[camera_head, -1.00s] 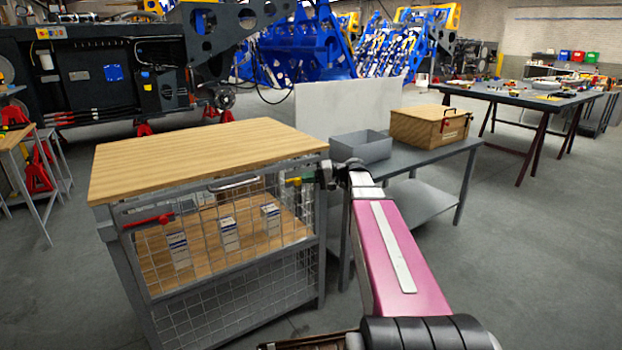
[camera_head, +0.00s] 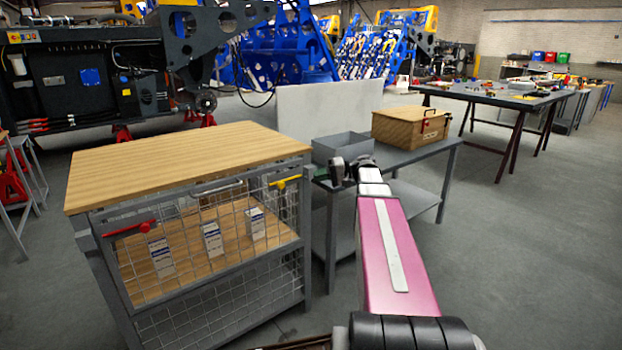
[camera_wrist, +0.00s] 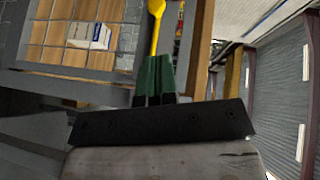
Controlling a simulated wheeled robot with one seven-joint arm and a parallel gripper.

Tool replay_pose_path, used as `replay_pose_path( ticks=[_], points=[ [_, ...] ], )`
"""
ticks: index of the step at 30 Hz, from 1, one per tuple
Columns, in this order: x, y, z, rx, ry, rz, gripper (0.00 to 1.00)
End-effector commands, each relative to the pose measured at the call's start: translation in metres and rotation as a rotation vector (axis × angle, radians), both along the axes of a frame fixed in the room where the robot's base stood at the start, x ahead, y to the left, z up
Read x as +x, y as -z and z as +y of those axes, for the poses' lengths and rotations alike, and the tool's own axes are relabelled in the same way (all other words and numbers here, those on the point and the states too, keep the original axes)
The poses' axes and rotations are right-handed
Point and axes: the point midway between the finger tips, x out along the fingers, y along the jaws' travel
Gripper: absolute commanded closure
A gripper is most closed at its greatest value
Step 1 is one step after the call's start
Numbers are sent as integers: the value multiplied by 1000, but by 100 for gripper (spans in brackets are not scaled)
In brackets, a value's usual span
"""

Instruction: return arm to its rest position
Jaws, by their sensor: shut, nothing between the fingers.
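My arm with its pink link reaches forward in the head view. My gripper (camera_head: 321,176) is at its far end, off to the right of the cage cabinet's yellow handle (camera_head: 285,182). In the wrist view my gripper's green fingers (camera_wrist: 155,76) are together with nothing between them. The yellow handle (camera_wrist: 156,22) shows just beyond the fingertips in that view; in the head view a gap lies between them.
The wood-topped cage cabinet (camera_head: 190,165) holds several small boxes behind its mesh. A grey table (camera_head: 405,157) with a grey bin (camera_head: 343,147) and a wooden box (camera_head: 410,125) stands behind my gripper. Open floor lies to the right.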

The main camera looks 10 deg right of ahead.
Motion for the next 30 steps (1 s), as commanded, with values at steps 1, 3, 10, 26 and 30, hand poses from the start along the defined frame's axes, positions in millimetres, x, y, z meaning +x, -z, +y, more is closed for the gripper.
replay_pose_path(
  ticks=[1,3,10,26,30],
  points=[
    [0,0,-1,0,0,0,100],
    [0,0,-2,0,0,0,100],
    [0,0,-2,-1,0,0,100],
    [-79,160,81,-548,24,272,100],
    [-121,213,93,-811,27,318,100]
  ],
)
